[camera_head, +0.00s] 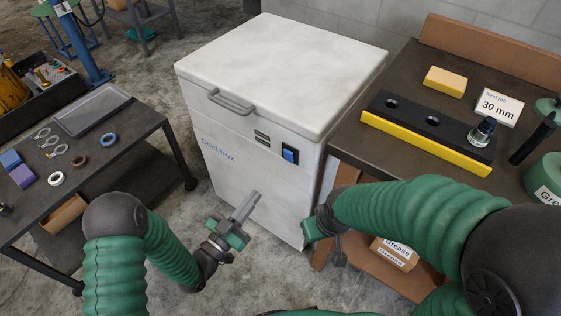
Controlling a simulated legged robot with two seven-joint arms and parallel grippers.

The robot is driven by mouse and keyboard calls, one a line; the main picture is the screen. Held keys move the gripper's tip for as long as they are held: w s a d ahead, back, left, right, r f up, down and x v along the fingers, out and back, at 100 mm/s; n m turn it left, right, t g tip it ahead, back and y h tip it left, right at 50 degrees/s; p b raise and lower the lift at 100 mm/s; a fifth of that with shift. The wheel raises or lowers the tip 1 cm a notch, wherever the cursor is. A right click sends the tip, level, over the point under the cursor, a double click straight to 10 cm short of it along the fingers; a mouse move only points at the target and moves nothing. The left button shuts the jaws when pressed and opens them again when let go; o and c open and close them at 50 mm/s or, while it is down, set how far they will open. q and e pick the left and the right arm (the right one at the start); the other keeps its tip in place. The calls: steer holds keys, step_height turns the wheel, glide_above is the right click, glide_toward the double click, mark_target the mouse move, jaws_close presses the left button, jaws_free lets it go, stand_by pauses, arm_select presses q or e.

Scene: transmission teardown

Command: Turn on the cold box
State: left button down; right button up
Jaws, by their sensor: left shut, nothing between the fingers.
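The cold box (232,160) is a white chest with its lid (285,65) down and a grey handle (231,103) on the front edge. I cannot tell the switch's position. My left gripper (248,202) is shut and empty, in front of the box's front face, below and left of the switch. My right gripper (335,252) hangs near the box's lower right corner; its fingers are partly hidden and small.
A dark cart (127,125) with a grey tray (92,107), rings and coloured blocks stands left. A workbench (404,68) on the right holds a black and yellow fixture (425,143), a yellow block (445,81) and a "30 mm" sign (497,106). A grease box (393,254) sits below.

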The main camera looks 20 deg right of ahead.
mark_target(287, 155)
arm_select(q)
steer(key=b+x, duration=0.3)
steer(key=x, duration=1)
steer(key=shift+w+d, duration=0.2)
steer(key=shift+d, duration=0.1)
